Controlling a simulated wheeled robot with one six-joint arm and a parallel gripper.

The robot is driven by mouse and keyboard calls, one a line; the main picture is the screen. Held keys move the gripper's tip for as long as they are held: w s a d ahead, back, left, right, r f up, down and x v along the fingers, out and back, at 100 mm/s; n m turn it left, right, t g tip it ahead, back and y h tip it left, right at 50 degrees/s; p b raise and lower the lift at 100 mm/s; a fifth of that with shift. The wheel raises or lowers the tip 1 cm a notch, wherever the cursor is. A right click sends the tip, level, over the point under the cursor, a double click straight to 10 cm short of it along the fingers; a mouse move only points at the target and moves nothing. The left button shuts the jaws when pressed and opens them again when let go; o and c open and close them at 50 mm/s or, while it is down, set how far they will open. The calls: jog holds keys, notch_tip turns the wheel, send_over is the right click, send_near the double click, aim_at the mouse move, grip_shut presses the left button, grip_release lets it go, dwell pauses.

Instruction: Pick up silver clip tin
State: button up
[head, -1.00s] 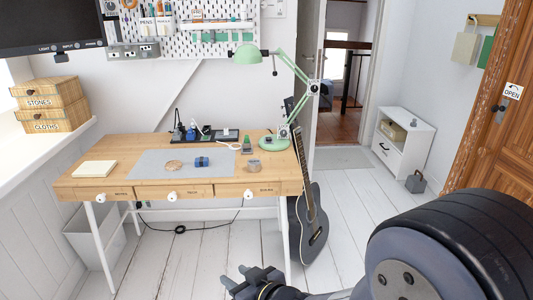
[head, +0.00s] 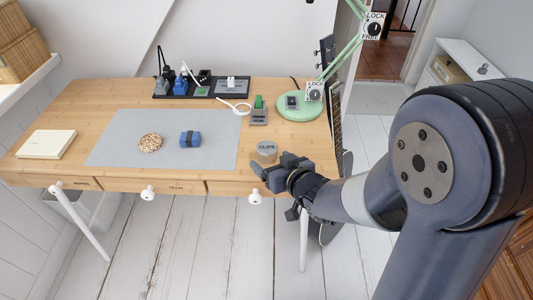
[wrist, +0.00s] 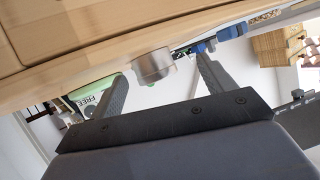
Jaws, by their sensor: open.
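The silver clip tin (head: 266,150) is a small round tin with a lettered grey top. It stands near the front edge of the wooden desk, right of the grey mat. In the wrist view the tin (wrist: 153,66) shows side-on, ahead of and between my fingers. My gripper (head: 268,169) is at the desk's front edge, just in front of the tin in the head view. In the wrist view my gripper (wrist: 160,85) is open and empty, with its fingers apart. I cannot tell whether a finger touches the tin.
The desk (head: 75,105) bears a grey mat (head: 110,135) with a cork coaster (head: 150,143) and a blue bundle (head: 190,139). Behind the tin are a small grey-green holder (head: 258,115) and the green lamp base (head: 300,106). A paper pad (head: 47,144) lies at left.

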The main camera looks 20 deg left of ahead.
aim_at(271, 151)
jog(key=w, duration=0.1)
jog(key=w+a, duration=0.2)
jog(key=w, duration=0.1)
jog(key=shift+a+f, duration=0.2)
jog(key=shift+f, duration=0.05)
jog(key=shift+w+a+f, duration=0.15)
jog(key=shift+w+a, duration=0.2)
jog(key=shift+w, duration=0.05)
jog(key=shift+c, duration=0.6)
jog(key=c, duration=1)
